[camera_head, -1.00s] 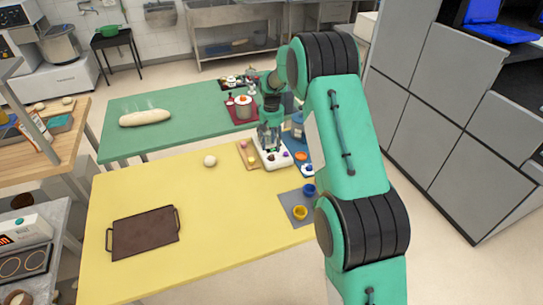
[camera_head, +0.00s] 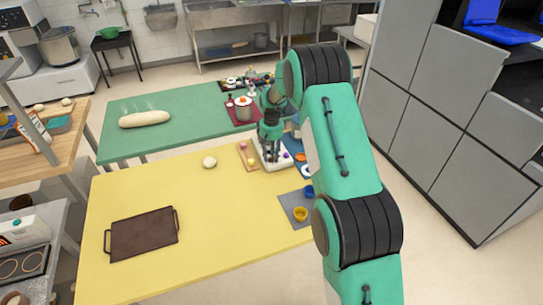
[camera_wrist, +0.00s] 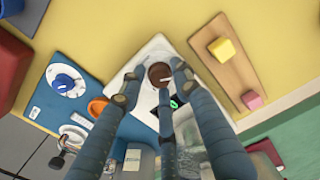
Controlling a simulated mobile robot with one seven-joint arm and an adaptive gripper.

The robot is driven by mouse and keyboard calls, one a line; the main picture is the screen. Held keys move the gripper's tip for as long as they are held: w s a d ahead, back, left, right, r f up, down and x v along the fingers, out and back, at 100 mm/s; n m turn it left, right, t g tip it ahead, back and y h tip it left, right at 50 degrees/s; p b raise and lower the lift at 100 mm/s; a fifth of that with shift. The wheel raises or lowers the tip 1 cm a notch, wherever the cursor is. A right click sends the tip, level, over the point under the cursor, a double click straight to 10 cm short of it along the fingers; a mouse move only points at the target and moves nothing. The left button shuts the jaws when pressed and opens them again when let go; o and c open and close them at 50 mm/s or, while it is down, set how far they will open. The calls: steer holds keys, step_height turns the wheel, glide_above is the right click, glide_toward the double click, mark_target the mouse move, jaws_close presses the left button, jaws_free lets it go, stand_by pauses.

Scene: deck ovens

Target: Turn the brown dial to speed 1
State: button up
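The brown dial (camera_wrist: 159,74) sits on top of a white appliance (camera_wrist: 152,52), which has a small green-lit display (camera_wrist: 173,102). The appliance also shows in the head view (camera_head: 284,163), on the far right part of the yellow table, where the dial is too small to make out. My gripper (camera_wrist: 156,82) points down over the appliance in the wrist view; it also shows in the head view (camera_head: 271,156). Its fingers are spread, with the dial between the fingertips. Contact with the dial cannot be made out. The dial's pointer and numbers are not readable.
A wooden board (camera_wrist: 228,70) with a yellow block (camera_wrist: 222,49) and a pink block (camera_wrist: 251,98) lies close beside the appliance. A blue mat (camera_wrist: 62,95) is on its other side. A dark tray (camera_head: 145,234) lies front left; the middle of the yellow table is mostly clear.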

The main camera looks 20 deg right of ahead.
jaws_close()
steer(key=shift+m, duration=0.4)
steer(key=m+p, duration=0.2)
steer(key=m, duration=0.2)
steer(key=shift+r, duration=0.1)
steer(key=shift+m+p, duration=0.75)
steer(key=shift+m, duration=0.75)
steer(key=o, duration=0.6)
jaws_free()
